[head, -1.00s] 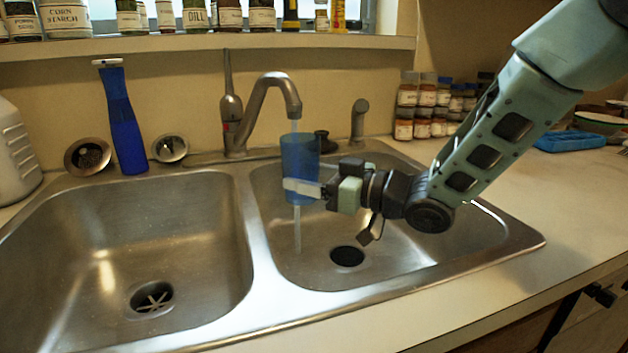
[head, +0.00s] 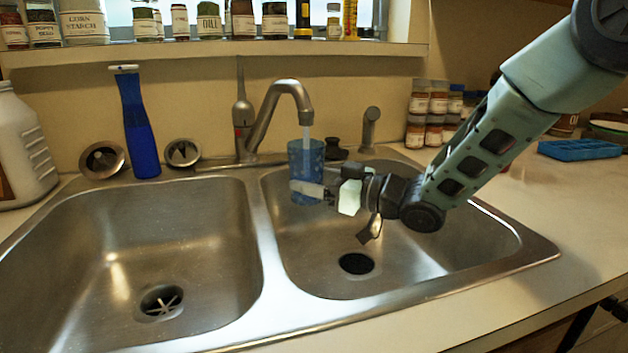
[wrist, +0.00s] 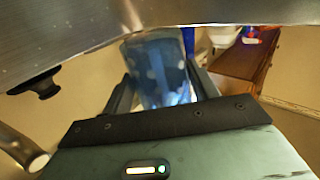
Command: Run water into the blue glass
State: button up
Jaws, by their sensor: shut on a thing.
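The blue glass (head: 306,156) is translucent and looks upright, held above the right sink basin (head: 408,258) below the faucet spout (head: 300,100). A thin water stream (head: 307,132) falls from the spout into the glass's top opening. My gripper (head: 312,190) is shut on the lower part of the glass, coming from the right. In the wrist view, the glass (wrist: 158,70) sits between my two fingers, with pale patches on its side. I cannot tell the water level inside.
The left basin (head: 130,245) is empty. A side sprayer (head: 370,130) and a dark stopper (head: 336,150) are behind the right basin. Spice jars (head: 428,112) and a blue tray (head: 580,149) are at right.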

jog(key=s+d+b, duration=0.1)
jog(key=s, duration=0.5)
jog(key=shift+d, duration=0.3)
jog(key=shift+s, duration=0.1)
dwell(0.7)
jog(key=shift+s+d+r+p, duration=0.1)
jog(key=shift+s+r+p, duration=0.45)
jog(key=shift+r, duration=0.3)
jog(key=shift+s+d+r+p, duration=0.15)
jog(key=shift+s+r+p, duration=0.25)
jog(key=shift+r+p, duration=0.35)
jog(key=shift+s+d+r+p, duration=0.1)
jog(key=shift+s+r+p, duration=0.4)
jog(key=shift+r, duration=0.45)
